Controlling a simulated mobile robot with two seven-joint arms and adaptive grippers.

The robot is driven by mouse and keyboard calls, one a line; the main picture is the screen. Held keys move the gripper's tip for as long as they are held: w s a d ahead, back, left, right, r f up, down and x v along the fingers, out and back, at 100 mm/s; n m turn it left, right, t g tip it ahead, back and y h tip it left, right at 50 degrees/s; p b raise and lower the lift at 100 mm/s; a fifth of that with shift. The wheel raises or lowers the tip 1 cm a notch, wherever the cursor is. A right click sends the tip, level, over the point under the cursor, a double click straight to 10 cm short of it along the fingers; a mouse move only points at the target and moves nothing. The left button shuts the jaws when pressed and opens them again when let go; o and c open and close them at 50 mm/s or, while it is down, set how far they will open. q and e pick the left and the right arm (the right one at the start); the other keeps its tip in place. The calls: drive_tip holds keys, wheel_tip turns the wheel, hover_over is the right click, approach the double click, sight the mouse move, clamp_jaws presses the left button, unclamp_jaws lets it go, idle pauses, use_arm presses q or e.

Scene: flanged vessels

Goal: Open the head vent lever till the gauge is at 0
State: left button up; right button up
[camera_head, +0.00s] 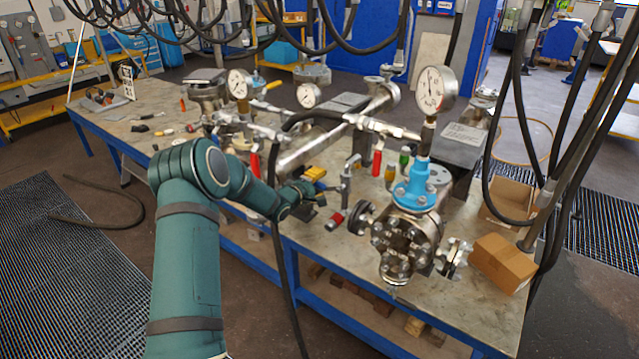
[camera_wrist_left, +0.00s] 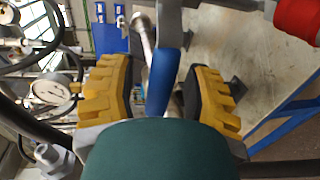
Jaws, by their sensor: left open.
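My left gripper (camera_head: 316,186) is open over the bench, beside the pipework. In the left wrist view its two yellow-padded fingers (camera_wrist_left: 160,96) stand apart, with a blue lever handle (camera_wrist_left: 166,76) in the gap between them. The blue handle is not clear in the head view. A large gauge (camera_head: 430,90) stands above the blue-flanged vessel. Two more gauges stand further back, one at the left (camera_head: 239,84) and one in the middle (camera_head: 309,95). Their needle readings are too small to tell. My right gripper is not in view.
Red levers (camera_head: 377,162) and a green one (camera_head: 404,156) hang near the gripper. A red-ended part (camera_head: 335,220) is close to it. Black hoses cross the bench and hang overhead. Cardboard boxes (camera_head: 503,262) sit at the right. The front left bench top is fairly clear.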

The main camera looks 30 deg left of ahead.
use_arm(q)
drive_tip(key=shift+w+f, duration=0.1)
drive_tip(key=shift+w, duration=0.35)
clamp_jaws()
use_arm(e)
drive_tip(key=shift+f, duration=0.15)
